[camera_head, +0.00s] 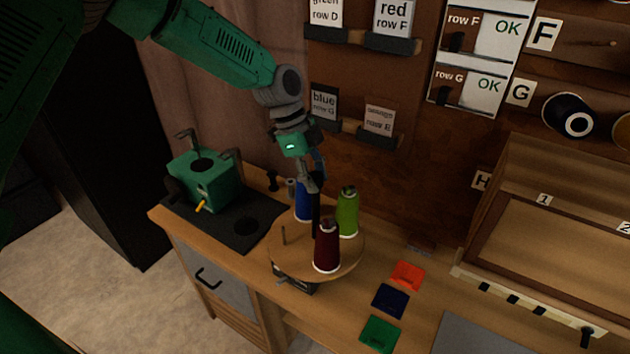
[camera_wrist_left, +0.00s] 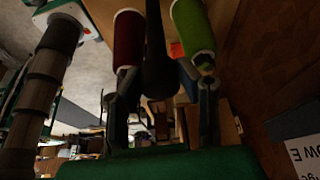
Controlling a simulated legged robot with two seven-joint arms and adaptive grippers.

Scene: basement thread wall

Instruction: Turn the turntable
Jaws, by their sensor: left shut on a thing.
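The turntable (camera_head: 347,261) is a round wooden disc on a dark base, standing on the workbench. It carries a dark red thread cone (camera_head: 327,247) at the front, a green cone (camera_head: 348,212) at the right and a blue cone (camera_head: 303,203) at the back, partly hidden. A black upright post (camera_head: 316,216) stands at its middle. My left gripper (camera_head: 315,183) is shut on the top of this post from above. In the wrist view the post (camera_wrist_left: 158,68) lies between the fingers, with the red cone (camera_wrist_left: 128,40) and green cone (camera_wrist_left: 193,28) beyond. My right gripper is out of view.
A green device (camera_head: 201,182) stands on a dark mat (camera_head: 226,229) left of the turntable. Orange (camera_head: 407,274), navy (camera_head: 390,300) and green (camera_head: 380,333) squares lie to the right. A wooden tray rack (camera_head: 560,240) and a labelled thread wall (camera_head: 400,170) stand behind.

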